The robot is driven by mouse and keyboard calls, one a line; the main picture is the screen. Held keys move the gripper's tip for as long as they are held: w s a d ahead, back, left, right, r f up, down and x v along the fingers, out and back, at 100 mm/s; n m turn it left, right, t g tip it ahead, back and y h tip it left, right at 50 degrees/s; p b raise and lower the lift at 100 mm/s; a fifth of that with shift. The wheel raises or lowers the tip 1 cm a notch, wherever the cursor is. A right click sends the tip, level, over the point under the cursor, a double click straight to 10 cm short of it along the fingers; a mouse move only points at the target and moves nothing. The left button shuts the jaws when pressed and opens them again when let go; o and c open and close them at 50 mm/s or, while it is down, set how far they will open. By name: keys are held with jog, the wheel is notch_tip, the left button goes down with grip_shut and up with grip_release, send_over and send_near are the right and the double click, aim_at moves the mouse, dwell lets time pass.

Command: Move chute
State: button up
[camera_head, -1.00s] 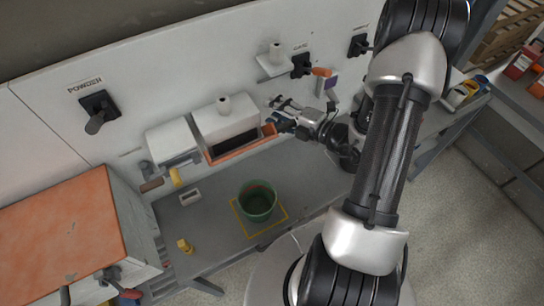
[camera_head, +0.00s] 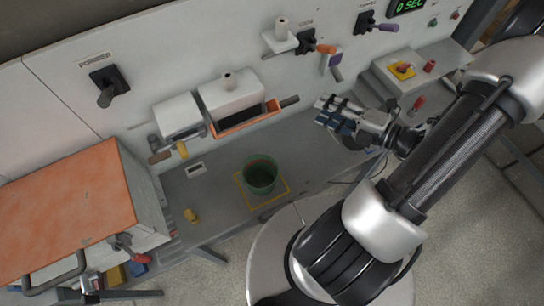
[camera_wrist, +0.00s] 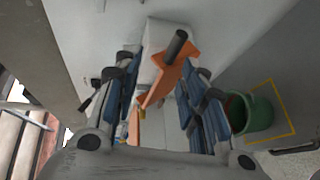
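The orange chute (camera_head: 246,121) sits under a white box (camera_head: 232,96) on the wall panel, and its dark handle (camera_head: 290,101) sticks out to the right. In the wrist view the chute (camera_wrist: 168,78) lies ahead between the fingers, with the handle (camera_wrist: 175,44) pointing toward the camera. My gripper (camera_head: 326,112) is to the right of the handle in the head view, apart from it. In the wrist view my gripper (camera_wrist: 163,100) has its blue-padded fingers spread wide with nothing held between them.
A green bucket (camera_head: 260,179) stands inside a yellow square on the grey bench (camera_head: 220,205). Levers are mounted on the wall: the powder lever (camera_head: 107,86), an orange-handled one (camera_head: 310,43) and a purple-handled one (camera_head: 374,23).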

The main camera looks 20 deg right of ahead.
jog(key=s+a+r+n+g+y, duration=0.1)
jog(key=a+r+n+g+y, duration=0.1)
jog(key=a+n+g, duration=0.35)
jog(key=a+r+n+g+y, duration=0.2)
jog(key=a+n, duration=0.5)
jog(key=n, duration=0.1)
jog(key=s+a+r+n+g+h+b, duration=0.2)
jog(key=s+a+n+g+h, duration=0.2)
jog(key=n, duration=1.2)
jog(key=s+a+g, duration=0.2)
jog(key=s+a, duration=0.2)
jog(key=shift+a+g+h, duration=0.2)
jog(key=shift+g+h, duration=0.1)
jog(key=shift+g, duration=0.05)
jog(key=shift+r, duration=0.1)
